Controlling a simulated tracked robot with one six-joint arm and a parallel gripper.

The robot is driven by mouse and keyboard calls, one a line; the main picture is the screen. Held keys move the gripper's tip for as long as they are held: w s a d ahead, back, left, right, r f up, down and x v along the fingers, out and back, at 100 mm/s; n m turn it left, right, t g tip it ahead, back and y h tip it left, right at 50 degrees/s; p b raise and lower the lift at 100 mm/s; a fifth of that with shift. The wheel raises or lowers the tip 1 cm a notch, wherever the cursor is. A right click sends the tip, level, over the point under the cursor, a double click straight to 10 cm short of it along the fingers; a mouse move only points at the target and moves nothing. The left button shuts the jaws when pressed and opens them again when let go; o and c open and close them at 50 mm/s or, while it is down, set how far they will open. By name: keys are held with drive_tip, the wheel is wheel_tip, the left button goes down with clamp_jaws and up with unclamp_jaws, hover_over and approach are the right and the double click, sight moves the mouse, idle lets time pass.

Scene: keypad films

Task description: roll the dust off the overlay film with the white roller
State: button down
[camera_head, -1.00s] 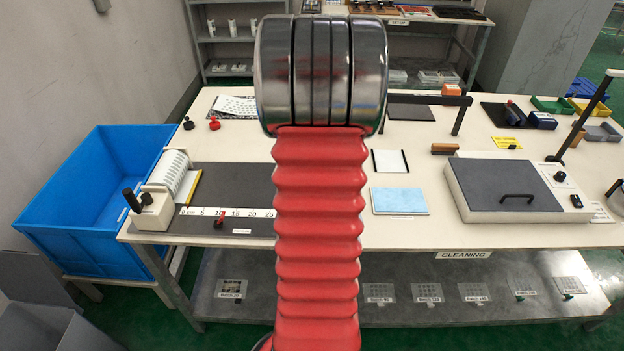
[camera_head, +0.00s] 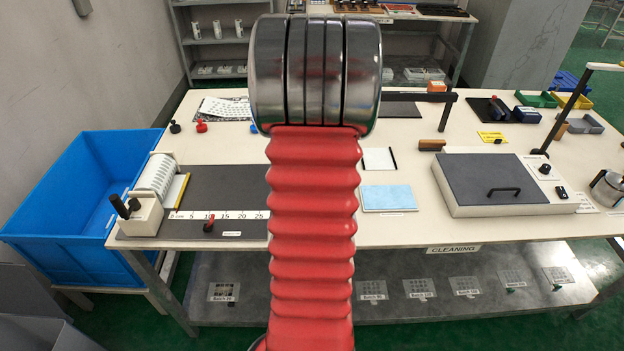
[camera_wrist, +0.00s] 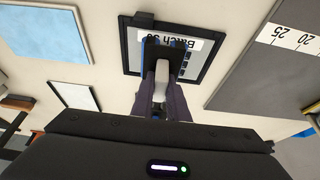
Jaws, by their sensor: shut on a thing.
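In the wrist view my gripper (camera_wrist: 162,55) is shut on a pale grey piece (camera_wrist: 161,78) between its dark fingers. Whether this is part of the white roller I cannot tell. Beyond the fingertips lies a dark-rimmed frame (camera_wrist: 123,50) holding a clear sheet (camera_wrist: 200,64), which seems to be the overlay film. It carries a white label reading "Batch", upside down. The fingers cover part of it; whether the held piece touches it I cannot tell. Dust is too small to make out. In the head view my arm hides the gripper and the frame.
A white pad (camera_head: 379,159) and a light blue pad (camera_head: 389,198) lie right of my arm. A grey-topped box (camera_head: 480,175) stands farther right. A dark mat (camera_head: 225,188) with a ruler (camera_head: 215,214) lies left, beside a blue bin (camera_head: 50,262).

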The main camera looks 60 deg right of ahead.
drive_tip(key=shift+s, duration=0.15)
drive_tip(key=shift+s+d+r, duration=0.1)
drive_tip(key=shift+s+d, duration=0.25)
drive_tip(key=shift+s, duration=0.3)
drive_tip(key=shift+s+d, duration=0.3)
drive_tip(key=shift+s, duration=0.35)
drive_tip(key=shift+s+d, duration=0.25)
drive_tip(key=shift+s, duration=0.1)
drive_tip(key=shift+f, duration=0.2)
drive_tip(key=shift+w+a+r, duration=0.1)
drive_tip(key=shift+w+a, duration=0.3)
drive_tip(key=shift+w, duration=0.3)
drive_tip(key=shift+w+a, duration=0.35)
drive_tip(key=shift+w, duration=0.3)
